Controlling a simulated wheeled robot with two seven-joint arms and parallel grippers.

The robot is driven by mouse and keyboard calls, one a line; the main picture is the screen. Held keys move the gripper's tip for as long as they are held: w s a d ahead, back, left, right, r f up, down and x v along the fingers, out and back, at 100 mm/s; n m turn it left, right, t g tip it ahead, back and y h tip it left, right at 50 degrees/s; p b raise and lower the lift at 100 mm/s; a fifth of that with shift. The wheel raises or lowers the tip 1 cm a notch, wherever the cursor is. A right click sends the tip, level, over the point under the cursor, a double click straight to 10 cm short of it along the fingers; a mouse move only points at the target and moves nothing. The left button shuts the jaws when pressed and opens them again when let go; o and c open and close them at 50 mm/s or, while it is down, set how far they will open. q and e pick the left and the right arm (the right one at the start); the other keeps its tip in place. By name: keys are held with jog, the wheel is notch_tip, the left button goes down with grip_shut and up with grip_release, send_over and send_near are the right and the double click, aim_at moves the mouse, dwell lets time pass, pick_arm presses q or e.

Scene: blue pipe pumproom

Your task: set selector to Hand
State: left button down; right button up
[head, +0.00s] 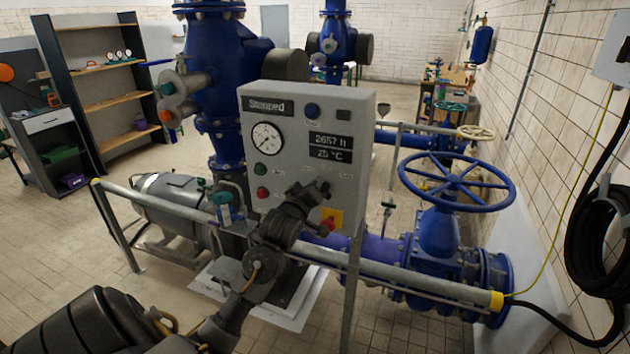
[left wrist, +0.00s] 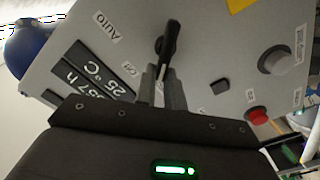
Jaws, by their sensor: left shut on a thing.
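The grey control panel (head: 358,110) stands in the middle of the head view, its display reading "Stopped", "2657 h" and "25 °C". In the left wrist view the black selector lever (left wrist: 170,38) sticks out from the panel face, beside the labels "Auto" (left wrist: 105,24) and "Off" (left wrist: 129,69). No "Hand" label is readable there. My left gripper (left wrist: 162,82) is at the panel with its fingers shut on the selector lever. In the head view my left gripper (head: 318,190) covers the selector. My right gripper is not in view.
A red emergency stop on a yellow plate (head: 332,218) sits close below my left gripper. A round gauge (head: 267,139) and a green button (head: 261,169) are to its left. A grey rail (head: 400,279) crosses in front of the panel. A blue handwheel (head: 457,182) stands at right.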

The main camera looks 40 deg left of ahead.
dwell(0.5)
pick_arm(q)
jog(key=c, duration=1.5)
grip_release()
jog(key=b+v, duration=0.3)
jog(key=v, duration=0.7)
jog(key=shift+s+d+b, duration=0.15)
jog(key=shift+s+b, duration=0.15)
jog(key=shift+s, duration=0.05)
jog(key=shift+f, duration=0.1)
